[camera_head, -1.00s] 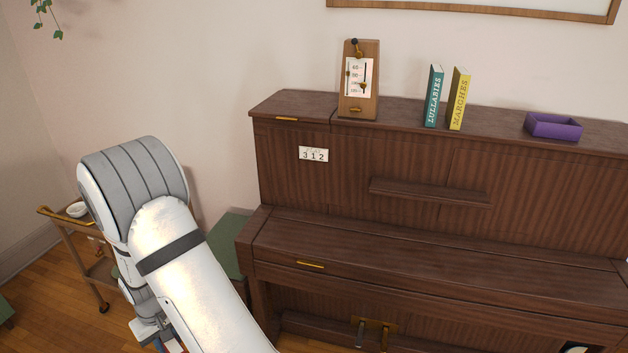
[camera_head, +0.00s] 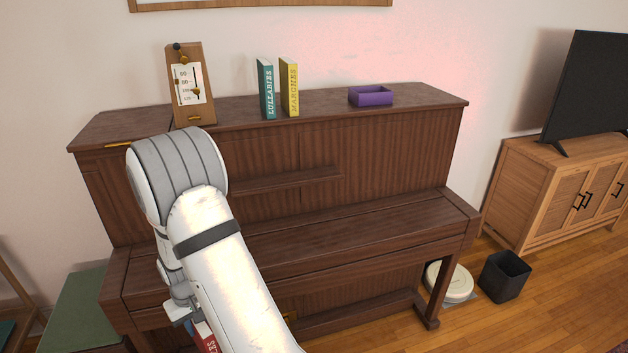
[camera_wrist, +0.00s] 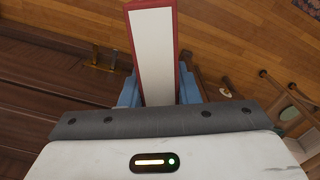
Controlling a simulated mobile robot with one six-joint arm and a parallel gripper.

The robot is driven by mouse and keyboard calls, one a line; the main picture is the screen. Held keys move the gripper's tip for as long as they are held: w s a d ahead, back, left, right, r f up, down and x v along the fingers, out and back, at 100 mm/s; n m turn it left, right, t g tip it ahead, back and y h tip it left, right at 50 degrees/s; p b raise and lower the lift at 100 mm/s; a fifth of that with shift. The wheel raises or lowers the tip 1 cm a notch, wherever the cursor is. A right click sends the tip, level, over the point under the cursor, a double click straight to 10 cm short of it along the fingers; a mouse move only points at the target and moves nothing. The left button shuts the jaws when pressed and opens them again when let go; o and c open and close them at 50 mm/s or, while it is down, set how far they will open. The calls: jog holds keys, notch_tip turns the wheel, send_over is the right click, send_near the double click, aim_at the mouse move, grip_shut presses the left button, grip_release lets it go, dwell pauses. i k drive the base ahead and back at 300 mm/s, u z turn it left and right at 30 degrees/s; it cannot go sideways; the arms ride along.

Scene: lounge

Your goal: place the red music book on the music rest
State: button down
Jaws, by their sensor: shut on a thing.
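The red music book shows in the head view (camera_head: 208,338) as a red strip with white lettering, low beside my arm. In the wrist view the book (camera_wrist: 152,50) stands edge-on, with pale pages between red covers. My gripper (camera_wrist: 158,92) is shut on it, with a blue finger on each side. The music rest (camera_head: 285,180) is a narrow dark ledge on the piano's upright front panel. It is bare where I see it; my arm hides its left part. The book is lower than the rest and left of it in the head view.
The closed piano lid (camera_head: 350,222) juts out below the rest. A green-topped bench (camera_head: 75,310) stands at left, a black bin (camera_head: 504,276) at right.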

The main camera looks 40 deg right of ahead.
aim_at(313, 175)
jog(key=u, duration=1.55)
jog(key=i, duration=0.1)
jog(key=z, duration=2.8)
